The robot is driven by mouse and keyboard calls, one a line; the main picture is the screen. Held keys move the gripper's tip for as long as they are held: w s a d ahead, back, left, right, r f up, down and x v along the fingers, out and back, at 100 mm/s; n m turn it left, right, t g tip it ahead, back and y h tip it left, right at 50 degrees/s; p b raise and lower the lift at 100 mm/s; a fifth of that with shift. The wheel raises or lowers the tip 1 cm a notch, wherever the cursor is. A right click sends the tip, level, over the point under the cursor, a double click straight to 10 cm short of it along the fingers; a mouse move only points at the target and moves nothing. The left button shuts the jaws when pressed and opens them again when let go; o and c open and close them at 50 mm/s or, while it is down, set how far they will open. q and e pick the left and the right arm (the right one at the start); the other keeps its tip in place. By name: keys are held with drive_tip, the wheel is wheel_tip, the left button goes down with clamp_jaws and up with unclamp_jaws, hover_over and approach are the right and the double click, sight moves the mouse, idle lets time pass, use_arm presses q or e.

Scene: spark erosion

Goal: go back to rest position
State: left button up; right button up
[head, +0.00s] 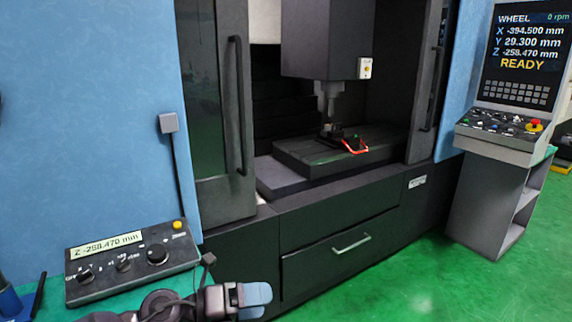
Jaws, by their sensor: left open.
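My left gripper (254,298) shows at the bottom of the head view, left of the middle, in front of the machine's lower front. It is open, and I see nothing between its fingers. My left arm comes in from the bottom left beside it. My right gripper is out of view. The machine (330,240) stands ahead with its dark doors apart. Inside, a dark tool head (319,40) hangs over the worktable (375,143), where a small dark fixture with a red-orange cable (354,148) sits.
A hand control box (130,262) reading Z -258.470 lies at the lower left on a green surface, close to my left arm. The control console (503,132) reading READY stands at the right. Green floor (430,270) is clear at the lower right.

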use_arm(q)
drive_tip(key=a+r+n+t+y, duration=0.1)
drive_tip(key=a+n+t+y, duration=0.5)
drive_tip(key=n, duration=0.5)
drive_tip(key=a+r+n+t+y, duration=0.2)
drive_tip(key=a+n+t+y, duration=0.15)
drive_tip(key=n+t, duration=0.6)
drive_tip(key=s+a+f+n+g+y, duration=0.65)
drive_tip(key=a+f+n+y, duration=0.2)
drive_tip(key=n, duration=0.25)
drive_tip(key=s+a+f+n+g, duration=0.1)
drive_tip(key=s+f+n+g, duration=0.15)
drive_tip(key=s, duration=0.45)
drive_tip(key=s+a+f+n+g+h, duration=0.1)
drive_tip(key=s+a+f+n+g, duration=0.1)
drive_tip(key=s+f+g, duration=0.3)
drive_tip(key=s+a+f+n+g, duration=0.1)
drive_tip(key=s+n+g, duration=0.15)
drive_tip(key=s, duration=0.55)
drive_tip(key=w+f+m+t, duration=0.1)
drive_tip(key=w+f+t, duration=0.6)
drive_tip(key=f, duration=0.3)
drive_tip(key=shift+w+f+m+t+h, duration=0.2)
drive_tip(key=shift+w+m+t+h, duration=0.2)
drive_tip(key=shift+t, duration=0.1)
